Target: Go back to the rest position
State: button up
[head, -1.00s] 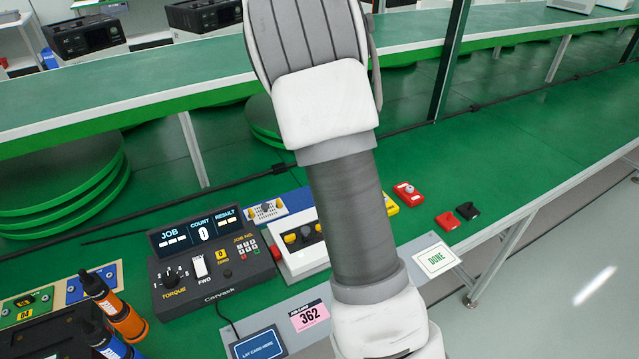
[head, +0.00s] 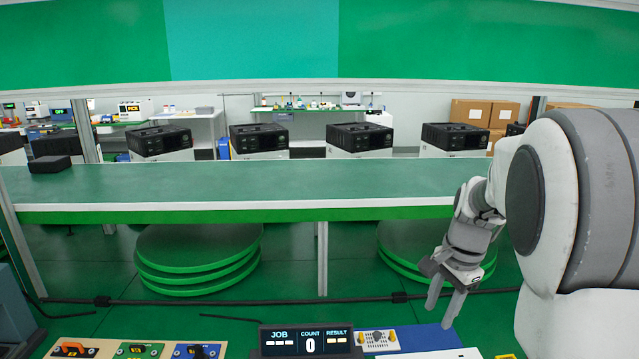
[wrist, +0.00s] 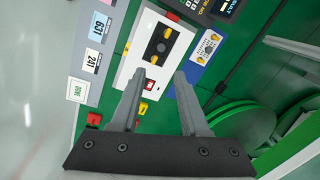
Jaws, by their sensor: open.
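My gripper (head: 441,316) hangs at the right of the head view, pointing down, with its two fingers apart and nothing between them. It is above the near workbench, in front of the long green-topped counter (head: 250,190). In the wrist view my gripper (wrist: 160,73) shows both fingers spread over the bench, with a white box with a black panel (wrist: 158,45) beyond the tips. My arm reaches in from the right edge of the head view.
The job display (head: 310,341) and a blue-based connector board (head: 378,340) stand at the bottom of the head view. Stacked green discs (head: 198,262) sit under the counter. Several black-topped machines (head: 259,140) stand behind it. Coloured mounts (head: 137,350) lie bottom left.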

jog(key=s+a+r+n+t, duration=0.1)
jog(key=s+a+r+n, duration=0.1)
jog(key=s, duration=0.5)
jog(key=s+a+r+n+t, duration=0.1)
jog(key=s+a+r+n, duration=0.2)
jog(key=s+n, duration=0.3)
jog(key=s+a+r+n+t, duration=0.2)
jog(key=s+a+r+n, duration=0.1)
jog(key=s, duration=0.4)
jog(key=shift+s+a+n+h, duration=0.4)
jog(key=shift+a+n, duration=0.3)
jog(key=shift+n, duration=0.5)
jog(key=shift+r, duration=0.1)
